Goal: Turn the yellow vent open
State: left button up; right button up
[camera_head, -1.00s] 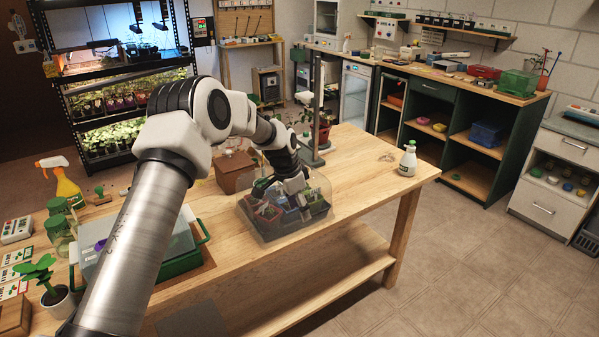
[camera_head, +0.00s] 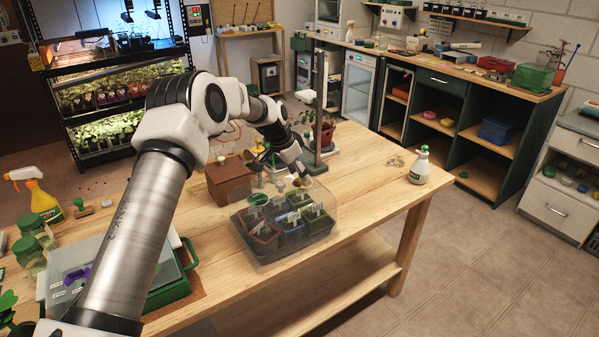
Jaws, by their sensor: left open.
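A clear plastic dome (camera_head: 329,197) covers a dark seedling tray on the wooden table. Several square pots with white labels show through it. My left gripper (camera_head: 279,176) is just above the dome's far part, fingers spread and pointing down. Small pale and yellowish parts show between and beside the fingers; I cannot clearly make out the yellow vent or how it is turned. I cannot tell whether the fingers touch the dome. My right gripper is not in view.
A brown box (camera_head: 229,178) stands left of the dome, and a grey-green post (camera_head: 319,120) rises behind it. A green case (camera_head: 172,290) lies at front left.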

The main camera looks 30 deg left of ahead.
pick_arm(q)
jog(key=shift+w+a+f, duration=0.15)
jog(key=shift+w+f, duration=0.5)
jog(key=shift+f, duration=0.3)
jog(key=shift+s+d+r, duration=0.25)
jog(key=shift+s+r, duration=0.1)
jog(key=shift+r, duration=0.1)
jog(key=c, duration=0.5)
grip_shut()
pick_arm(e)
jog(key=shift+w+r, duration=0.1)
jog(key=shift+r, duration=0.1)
